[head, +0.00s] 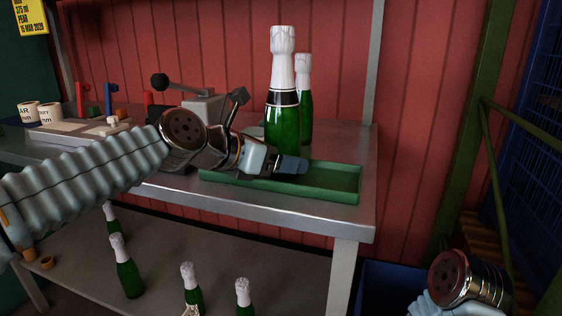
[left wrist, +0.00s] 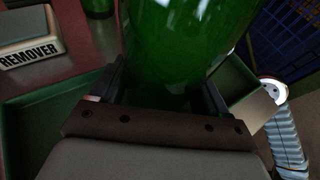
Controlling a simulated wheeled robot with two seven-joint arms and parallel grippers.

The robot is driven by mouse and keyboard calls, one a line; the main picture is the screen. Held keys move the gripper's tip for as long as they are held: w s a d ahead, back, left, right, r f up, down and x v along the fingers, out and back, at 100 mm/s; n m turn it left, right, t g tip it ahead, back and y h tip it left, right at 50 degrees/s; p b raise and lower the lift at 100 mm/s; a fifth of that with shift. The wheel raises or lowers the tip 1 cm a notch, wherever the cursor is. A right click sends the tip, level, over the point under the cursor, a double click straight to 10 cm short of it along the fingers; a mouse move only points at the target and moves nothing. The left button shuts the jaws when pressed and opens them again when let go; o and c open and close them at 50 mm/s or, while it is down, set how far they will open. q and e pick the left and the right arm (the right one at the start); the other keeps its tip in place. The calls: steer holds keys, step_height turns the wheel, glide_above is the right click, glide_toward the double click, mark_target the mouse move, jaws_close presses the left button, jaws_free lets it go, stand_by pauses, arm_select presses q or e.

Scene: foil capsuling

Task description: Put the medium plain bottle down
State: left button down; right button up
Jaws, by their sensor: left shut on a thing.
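The medium plain bottle (head: 283,116) is green with a white foil neck and a dark band, and stands upright at the green tray (head: 345,186) on the bench. My left gripper (head: 284,164) is shut on it low down and hides its base, so I cannot tell whether it touches the tray. In the left wrist view the green glass of the bottle (left wrist: 180,40) fills the space between the fingers. The right arm shows at the lower right of the head view, but its gripper is out of view.
A second foiled bottle (head: 305,88) stands close behind. A lever device (head: 200,103) is left of it. Several green bottles, one of them here (head: 127,270), stand on the lower shelf. The tray's right end is clear. A block marked REMOVER (left wrist: 30,52) shows in the left wrist view.

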stand_by(0.3)
arm_select(q)
steer(key=shift+s+d+f+b, duration=0.1)
steer(key=shift+f+b, duration=0.2)
steer(key=shift+f, duration=0.35)
jaws_free()
steer(key=shift+f, duration=0.25)
steer(key=shift+r, duration=0.1)
steer(key=v, duration=0.6)
steer(key=r+v, duration=0.1)
steer(key=v, duration=0.5)
steer(key=shift+r, duration=0.35)
